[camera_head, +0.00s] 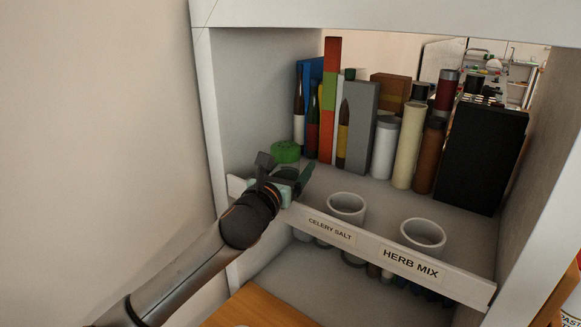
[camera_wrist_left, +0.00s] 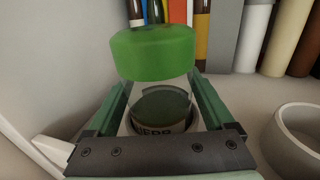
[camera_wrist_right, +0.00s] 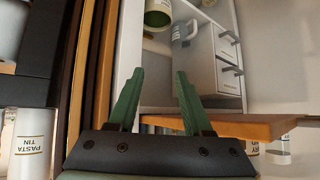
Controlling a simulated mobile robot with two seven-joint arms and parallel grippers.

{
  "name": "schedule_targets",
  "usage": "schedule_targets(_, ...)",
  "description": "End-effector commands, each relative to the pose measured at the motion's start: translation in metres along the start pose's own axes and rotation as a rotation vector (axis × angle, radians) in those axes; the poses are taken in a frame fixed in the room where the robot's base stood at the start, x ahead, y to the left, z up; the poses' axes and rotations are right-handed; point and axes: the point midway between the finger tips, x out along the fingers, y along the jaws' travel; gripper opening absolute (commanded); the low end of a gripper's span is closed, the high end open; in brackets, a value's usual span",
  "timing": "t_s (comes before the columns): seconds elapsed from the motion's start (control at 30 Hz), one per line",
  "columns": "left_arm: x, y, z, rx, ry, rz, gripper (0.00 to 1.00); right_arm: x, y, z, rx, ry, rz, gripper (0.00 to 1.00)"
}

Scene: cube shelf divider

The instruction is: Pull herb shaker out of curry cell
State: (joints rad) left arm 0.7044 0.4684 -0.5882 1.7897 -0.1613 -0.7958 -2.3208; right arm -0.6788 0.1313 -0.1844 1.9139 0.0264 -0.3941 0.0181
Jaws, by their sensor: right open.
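The herb shaker has a green lid (camera_head: 285,152) and a clear body. My left gripper (camera_head: 290,178) is at the shelf's left front, with a finger on each side of the shaker body; contact is unclear. The curry cell's label is hidden behind the gripper. White round cells stand to the right, one behind the CELERY SALT label (camera_head: 330,230) and one behind the HERB MIX label (camera_head: 410,263). My right gripper (camera_wrist_right: 158,88) is open and empty, away from the shaker.
Bottles and boxes line the shelf back, including a grey box (camera_head: 361,128) and a black box (camera_head: 484,155). A white side wall (camera_head: 245,100) is close on the left. A wooden top (camera_wrist_right: 235,126) and white drawers (camera_wrist_right: 228,62) lie beyond my right gripper.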

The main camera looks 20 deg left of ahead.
Motion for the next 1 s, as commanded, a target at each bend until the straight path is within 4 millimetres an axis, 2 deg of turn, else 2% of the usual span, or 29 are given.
schedule_targets(0.07,-0.0001,0.0001,-0.0001,0.000,0.000,0.000,0.76,0.0001,0.0000,-0.0003,0.000,0.001,0.000,0.50)
schedule_targets(0.67,-0.0002,0.0002,-0.0004,0.000,0.001,0.000,0.09,0.0001,0.0000,-0.0005,0.000,0.001,0.000,0.50)
schedule_targets(1.0,-0.0002,0.0003,0.0014,0.000,-0.001,0.000,0.09,-0.0009,0.0000,-0.0016,0.000,0.001,0.000,0.50)
